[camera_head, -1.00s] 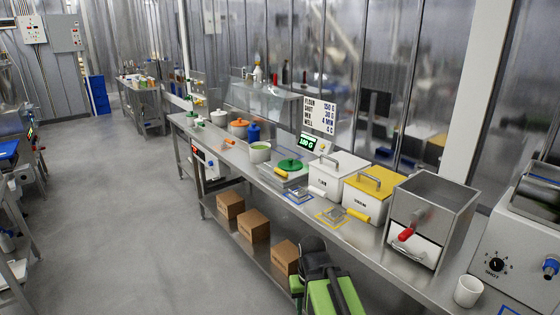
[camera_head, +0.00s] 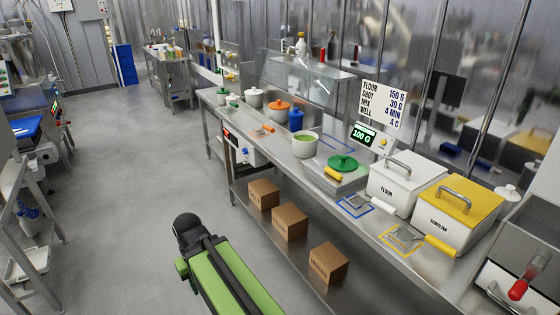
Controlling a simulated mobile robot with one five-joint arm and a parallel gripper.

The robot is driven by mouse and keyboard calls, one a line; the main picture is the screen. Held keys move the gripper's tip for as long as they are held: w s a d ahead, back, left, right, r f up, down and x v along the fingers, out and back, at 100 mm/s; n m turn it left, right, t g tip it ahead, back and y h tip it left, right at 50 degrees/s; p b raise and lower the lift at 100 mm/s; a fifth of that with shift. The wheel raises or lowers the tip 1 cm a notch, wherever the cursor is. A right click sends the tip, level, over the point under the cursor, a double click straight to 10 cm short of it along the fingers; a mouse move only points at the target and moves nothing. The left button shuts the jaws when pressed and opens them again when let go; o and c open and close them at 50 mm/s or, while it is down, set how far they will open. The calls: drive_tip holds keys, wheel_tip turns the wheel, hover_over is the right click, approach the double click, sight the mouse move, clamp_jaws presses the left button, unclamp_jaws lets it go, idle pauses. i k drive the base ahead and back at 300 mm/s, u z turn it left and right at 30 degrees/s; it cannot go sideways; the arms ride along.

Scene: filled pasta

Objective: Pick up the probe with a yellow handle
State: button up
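Several handled items lie on the steel counter, and I cannot tell for certain which is the probe. A small item with an orange-yellow handle (camera_head: 265,129) lies near the far end, left of the green-filled bowl (camera_head: 305,144). A yellow handle (camera_head: 333,173) sticks out at the front of the scale with the green lid. A scoop with a yellow handle (camera_head: 441,245) lies in a yellow-marked square before the semolina bin. My green and black arm shows at lower centre, over the floor and apart from all of these. My gripper's fingers do not show.
The long counter (camera_head: 378,238) runs from far left to near right. The flour bin (camera_head: 398,187), semolina bin (camera_head: 455,222) and a red-handled machine (camera_head: 517,290) crowd its near end. Cardboard boxes (camera_head: 289,222) stand on the lower shelf. The grey floor (camera_head: 130,190) at left is open.

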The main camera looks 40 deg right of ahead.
sight(338, 176)
drive_tip(key=z, duration=0.05)
drive_tip(key=i, duration=1.65)
drive_tip(key=z, duration=0.7)
drive_tip(key=k, duration=0.8)
drive_tip(key=z, duration=0.1)
drive_tip(key=i, duration=0.9)
drive_tip(key=u, duration=0.1)
